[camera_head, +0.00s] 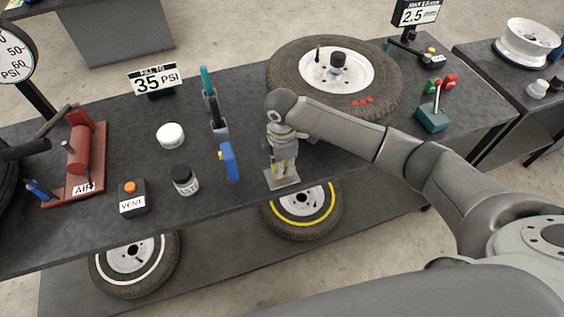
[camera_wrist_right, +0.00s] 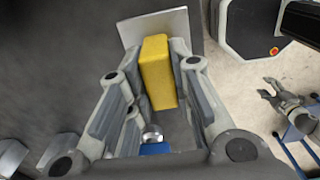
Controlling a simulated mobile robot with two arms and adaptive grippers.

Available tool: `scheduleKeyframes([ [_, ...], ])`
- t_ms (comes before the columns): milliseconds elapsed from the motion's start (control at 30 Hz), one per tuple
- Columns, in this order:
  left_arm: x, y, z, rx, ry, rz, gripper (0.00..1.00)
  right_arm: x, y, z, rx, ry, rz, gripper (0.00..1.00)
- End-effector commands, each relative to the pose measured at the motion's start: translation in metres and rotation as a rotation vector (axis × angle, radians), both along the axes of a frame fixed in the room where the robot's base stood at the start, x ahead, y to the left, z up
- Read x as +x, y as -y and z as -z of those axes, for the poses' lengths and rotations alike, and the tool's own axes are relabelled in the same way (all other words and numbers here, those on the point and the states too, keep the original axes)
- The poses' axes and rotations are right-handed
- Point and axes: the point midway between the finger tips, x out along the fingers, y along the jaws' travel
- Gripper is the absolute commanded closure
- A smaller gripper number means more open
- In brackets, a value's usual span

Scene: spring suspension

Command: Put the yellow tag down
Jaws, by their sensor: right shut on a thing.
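In the head view the fingers mostly hide the tag. A pale grey plate (camera_head: 284,182) lies right under the fingertips; it also shows behind the tag in the wrist view (camera_wrist_right: 150,27). I cannot tell whether the tag touches it. What looks like my left gripper (camera_wrist_right: 267,90) is small at the right of the wrist view, its fingers unclear.
A yellow-ringed tyre (camera_head: 300,228) is below the edge. Bare bench lies between the tool and gripper.

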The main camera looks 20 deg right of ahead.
Motion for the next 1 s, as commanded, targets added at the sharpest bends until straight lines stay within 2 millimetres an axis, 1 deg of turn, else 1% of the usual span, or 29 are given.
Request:
scheduleKeyframes([
  [233,0.0,0.0,0.004,0.0,0.0,0.0,0.5,0.0,0.0,0.004,0.0,0.0,-0.001,0.99],
  [267,0.0,0.0,0.003,0.0,0.0,0.0,0.5,0.0,0.0,0.003,0.0,0.0,-0.001,0.77],
  [400,0.0,0.0,0.003,0.0,0.0,0.0,0.5,0.0,0.0,0.003,0.0,0.0,-0.001,0.59],
  [700,0.0,0.0,0.002,0.0,0.0,0.001,0.5,0.0,0.0,0.002,0.001,0.0,-0.001,0.58],
  [800,0.0,0.0,0.0,0.0,0.0,0.001,0.5,0.0,0.0,-0.003,0.001,0.001,-0.001,0.58],
  [833,0.0,0.0,0.003,0.0,0.0,0.001,0.5,0.001,-0.001,-0.004,0.002,0.003,-0.001,0.58],
  [933,0.0,0.0,0.008,0.0,0.0,0.001,0.5,0.001,-0.001,-0.018,0.003,0.005,-0.003,0.58],
  [1000,0.0,0.0,0.013,0.0,0.0,0.001,0.5,0.002,-0.001,-0.033,0.002,0.007,-0.002,0.58],
])
